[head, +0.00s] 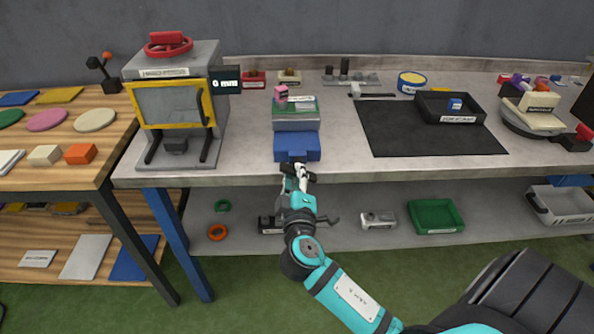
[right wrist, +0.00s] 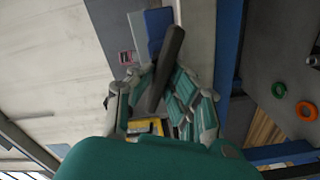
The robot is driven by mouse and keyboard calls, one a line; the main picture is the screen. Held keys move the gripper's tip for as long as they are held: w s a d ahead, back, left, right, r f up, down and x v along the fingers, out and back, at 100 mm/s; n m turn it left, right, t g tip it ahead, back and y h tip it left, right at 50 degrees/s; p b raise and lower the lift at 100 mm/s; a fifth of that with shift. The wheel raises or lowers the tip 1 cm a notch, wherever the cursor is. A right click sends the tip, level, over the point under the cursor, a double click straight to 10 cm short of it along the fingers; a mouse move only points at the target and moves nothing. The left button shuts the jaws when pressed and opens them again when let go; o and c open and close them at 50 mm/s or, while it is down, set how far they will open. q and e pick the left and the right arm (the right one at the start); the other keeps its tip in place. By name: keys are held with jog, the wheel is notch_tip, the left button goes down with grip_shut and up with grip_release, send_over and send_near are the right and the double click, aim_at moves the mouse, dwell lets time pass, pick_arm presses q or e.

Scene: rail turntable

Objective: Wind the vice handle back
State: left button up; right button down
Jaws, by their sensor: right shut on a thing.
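The blue vice (head: 297,147) stands at the front edge of the grey bench, with a grey jaw block and a green piece (head: 305,106) at its back. The vice handle shows as a dark bar (right wrist: 174,45) in the right wrist view, lying tilted between the fingers. My right gripper (head: 298,172) is at the vice's front, just off the bench edge, and is shut on the handle; it also shows in the right wrist view (right wrist: 165,88). In the head view the gripper hides most of the handle. My left gripper is not in view.
A yellow-framed press (head: 172,105) stands to the left and a black mat (head: 385,135) lies to the right. The lower shelf holds a green tray (head: 436,216) and a dark clamp-like thing (head: 268,224) near my arm.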

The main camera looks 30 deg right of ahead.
jog(key=n+p, duration=0.3)
jog(key=n, duration=0.2)
jog(key=shift+n, duration=0.3)
jog(key=n+p, duration=0.3)
jog(key=n, duration=0.2)
jog(key=shift+p, duration=0.3)
jog(key=n+p, duration=0.3)
jog(key=n, duration=0.2)
jog(key=shift+d+f+n+p, duration=0.1)
jog(key=shift+f+n+p, duration=0.05)
jog(key=shift+n+p, duration=0.2)
jog(key=n+p, duration=0.3)
jog(key=n, duration=0.1)
jog(key=shift+n, duration=0.35)
jog(key=n+p, duration=0.2)
jog(key=n, duration=0.1)
jog(key=n+p, duration=0.2)
jog(key=n, duration=0.1)
jog(key=shift+s+d+p, duration=0.15)
jog(key=shift+d+p, duration=0.05)
jog(key=shift+p, duration=0.1)
jog(key=n+p, duration=0.4)
jog(key=n, duration=0.2)
jog(key=shift+d+n, duration=0.1)
jog(key=shift+n, duration=0.3)
jog(key=n+p, duration=0.2)
jog(key=n, duration=0.1)
jog(key=shift+n+p, duration=1.1)
jog(key=shift+n, duration=0.7)
